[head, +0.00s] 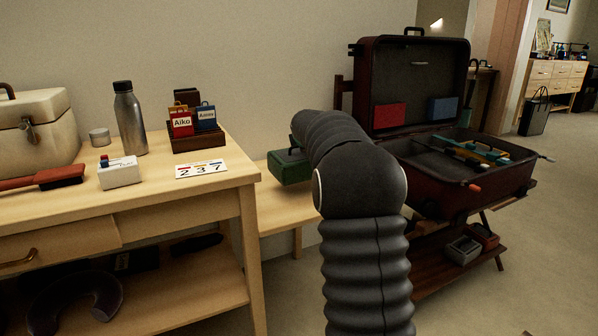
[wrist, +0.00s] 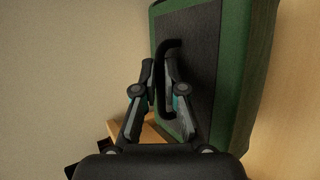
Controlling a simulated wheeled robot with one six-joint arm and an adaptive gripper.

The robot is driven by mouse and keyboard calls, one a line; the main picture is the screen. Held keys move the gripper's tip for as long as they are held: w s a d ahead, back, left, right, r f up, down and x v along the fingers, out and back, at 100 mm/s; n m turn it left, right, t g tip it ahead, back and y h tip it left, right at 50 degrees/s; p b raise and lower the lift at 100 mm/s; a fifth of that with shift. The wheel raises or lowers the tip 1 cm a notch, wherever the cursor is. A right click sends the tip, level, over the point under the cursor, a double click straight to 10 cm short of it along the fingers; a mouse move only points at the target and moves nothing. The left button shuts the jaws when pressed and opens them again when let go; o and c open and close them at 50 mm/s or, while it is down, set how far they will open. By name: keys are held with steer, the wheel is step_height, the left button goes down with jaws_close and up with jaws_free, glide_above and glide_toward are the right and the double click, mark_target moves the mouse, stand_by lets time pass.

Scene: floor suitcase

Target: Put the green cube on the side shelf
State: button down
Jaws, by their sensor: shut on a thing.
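The green cube (head: 290,167) is a soft green case with a dark top panel and a black handle. In the head view it is over the low wooden side shelf (head: 283,208), right of the table; whether it touches the shelf I cannot tell. In the wrist view the green cube (wrist: 233,80) fills the right side. My gripper (wrist: 165,90) is shut on its black handle (wrist: 166,60). In the head view my arm hides the gripper and the cube's right part.
The table (head: 222,176) at left holds a bottle (head: 129,120), a number card (head: 201,170), a brush (head: 45,178) and a beige case (head: 38,128). An open suitcase (head: 455,195) stands on a rack at right.

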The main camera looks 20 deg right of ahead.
mark_target(299, 154)
steer(key=a+f, duration=0.1)
steer(key=s+a+b, duration=0.1)
steer(key=shift+s+a+f, duration=0.15)
steer(key=shift+a+f, duration=0.2)
steer(key=shift+a, duration=0.05)
step_height(299, 154, down, 4)
steer(key=shift+f+b, duration=0.1)
steer(key=shift+b, duration=0.9)
steer(key=c, duration=1.3)
jaws_free()
steer(key=shift+o, duration=0.2)
